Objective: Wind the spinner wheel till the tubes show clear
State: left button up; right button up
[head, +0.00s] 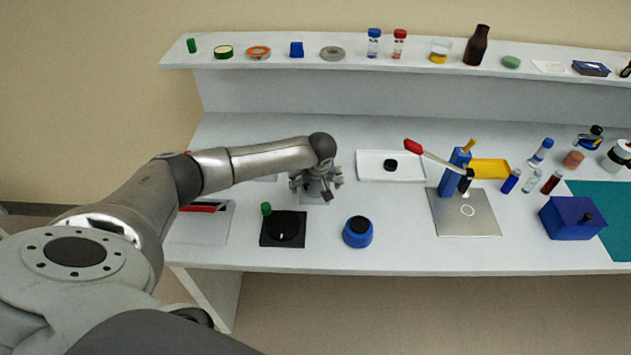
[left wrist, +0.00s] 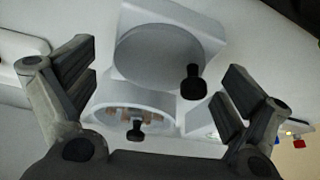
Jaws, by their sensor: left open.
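In the left wrist view a white device shows a grey-white wheel (left wrist: 158,55) with a black knob (left wrist: 194,82) near its rim. Beside it is a round white housing (left wrist: 160,103) with brownish tubes (left wrist: 112,114) inside and a second black knob (left wrist: 136,130) at its front. I cannot tell whether the tubes look clear. My left gripper (left wrist: 163,85) is open, its fingers on either side of the device, with nothing seen held. In the head view my left gripper (head: 318,186) hangs over the bench and hides most of the device. My right gripper is not in view.
A red-handled lever stands over a metal plate (head: 475,222). A shelf (head: 290,60) with small items runs behind. The front bench strip is mostly clear.

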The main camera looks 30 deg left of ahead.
pick_arm(q)
jog(key=shift+c, duration=0.4)
jog(key=c, duration=0.9)
jog(key=shift+s, duration=0.15)
jog(key=shift+c, duration=1.2)
